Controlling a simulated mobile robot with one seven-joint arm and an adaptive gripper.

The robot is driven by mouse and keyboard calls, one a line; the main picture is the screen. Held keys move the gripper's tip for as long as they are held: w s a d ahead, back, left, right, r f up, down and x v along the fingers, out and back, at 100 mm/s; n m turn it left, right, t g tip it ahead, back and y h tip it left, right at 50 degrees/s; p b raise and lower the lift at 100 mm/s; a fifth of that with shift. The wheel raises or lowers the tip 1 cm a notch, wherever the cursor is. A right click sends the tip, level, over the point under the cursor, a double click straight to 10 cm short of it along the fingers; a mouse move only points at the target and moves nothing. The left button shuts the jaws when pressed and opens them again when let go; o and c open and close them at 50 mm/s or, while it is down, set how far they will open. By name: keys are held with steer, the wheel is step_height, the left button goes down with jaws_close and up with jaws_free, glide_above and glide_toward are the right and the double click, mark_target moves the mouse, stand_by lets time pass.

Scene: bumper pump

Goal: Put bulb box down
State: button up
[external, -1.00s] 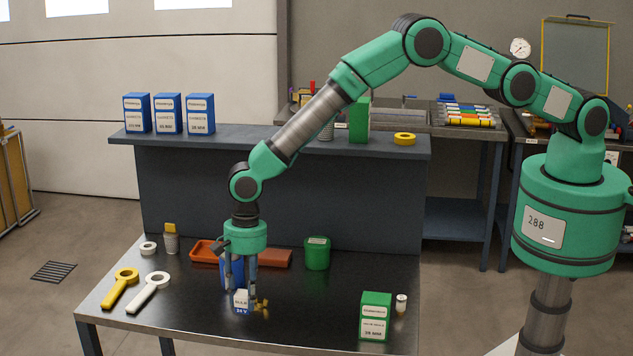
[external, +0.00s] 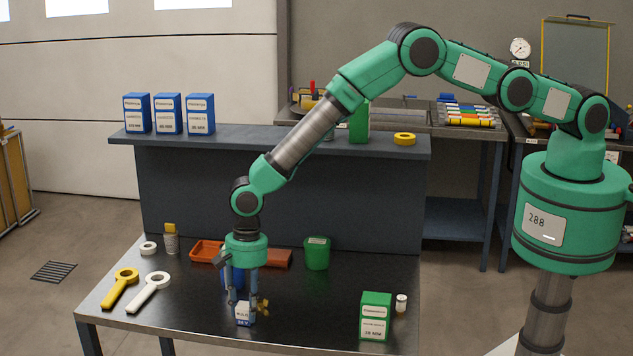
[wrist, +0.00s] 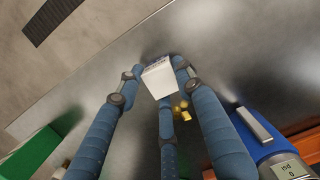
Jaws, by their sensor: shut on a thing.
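The bulb box (external: 244,314) is a small white carton with a blue lower band, low over the front middle of the dark table. It also shows in the wrist view (wrist: 160,79). My gripper (external: 246,303), with blue jointed fingers, points down and is shut on it; the fingertips sit around its sides. The box looks slightly tilted. I cannot tell whether its underside touches the table (external: 320,325).
A brass fitting (external: 263,306) is right beside the box. A blue device (external: 232,278) stands behind the fingers. A green box (external: 376,316) and small white bottle (external: 401,303) stand right, a green tub (external: 317,252) behind. Yellow (external: 121,288) and white (external: 149,292) ring-ended tools lie left.

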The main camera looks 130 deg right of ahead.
steer(key=shift+f, duration=0.2)
steer(key=o, duration=1.1)
steer(key=shift+r, duration=0.2)
step_height(320, 180, up, 12)
steer(key=s+b, duration=0.1)
steer(key=shift+s+d, duration=0.15)
steer(key=shift+d, duration=0.3)
steer(key=shift+r, duration=0.1)
